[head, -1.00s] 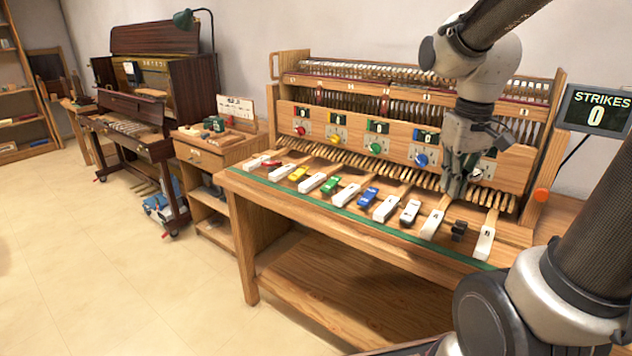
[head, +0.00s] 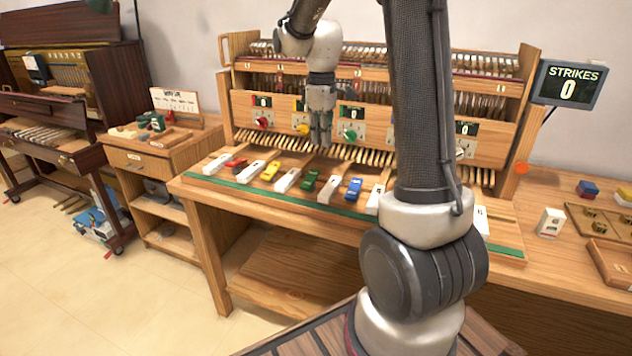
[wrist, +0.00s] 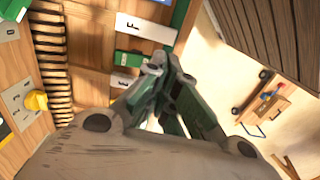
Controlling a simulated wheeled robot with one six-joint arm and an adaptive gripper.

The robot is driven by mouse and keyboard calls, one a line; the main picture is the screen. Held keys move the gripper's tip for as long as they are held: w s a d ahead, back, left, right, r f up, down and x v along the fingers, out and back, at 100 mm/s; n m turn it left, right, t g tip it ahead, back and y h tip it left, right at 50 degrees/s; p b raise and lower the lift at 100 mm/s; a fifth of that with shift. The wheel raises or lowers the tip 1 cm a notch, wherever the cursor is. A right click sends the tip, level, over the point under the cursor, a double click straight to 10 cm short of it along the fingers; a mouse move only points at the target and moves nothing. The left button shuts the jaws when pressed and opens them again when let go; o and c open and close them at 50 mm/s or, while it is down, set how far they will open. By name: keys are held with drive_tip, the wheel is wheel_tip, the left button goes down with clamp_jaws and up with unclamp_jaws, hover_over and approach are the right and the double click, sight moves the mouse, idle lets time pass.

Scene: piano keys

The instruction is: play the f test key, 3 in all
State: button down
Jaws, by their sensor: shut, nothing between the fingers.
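The white key labelled F (wrist: 147,27) is near the top of the wrist view, ahead of the fingertips. In the head view it appears to be the white key (head: 327,189) just right of the green key (head: 310,181). The white key labelled E (wrist: 125,84) is beside the fingertips in the wrist view. My gripper (head: 321,140) is shut and empty, pointing down behind the front row of keys. In the wrist view my gripper (wrist: 162,75) shows apart from the F key; its height above the keys is hard to tell. The strikes display (head: 569,86) reads 0.
A panel with coloured knobs (head: 350,134) stands close behind the keys. My arm hides keys at the right. A small cabinet (head: 160,155) stands left of the bench. Blocks and a tray (head: 600,225) are on the bench at the right.

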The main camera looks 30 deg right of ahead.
idle(0.3)
wheel_tip(320, 180, down, 14)
idle(0.6)
drive_tip(key=shift+s+a+f, duration=0.1)
drive_tip(key=shift+s+f, duration=0.05)
drive_tip(key=shift+f, duration=0.5)
drive_tip(key=shift+r, duration=0.9)
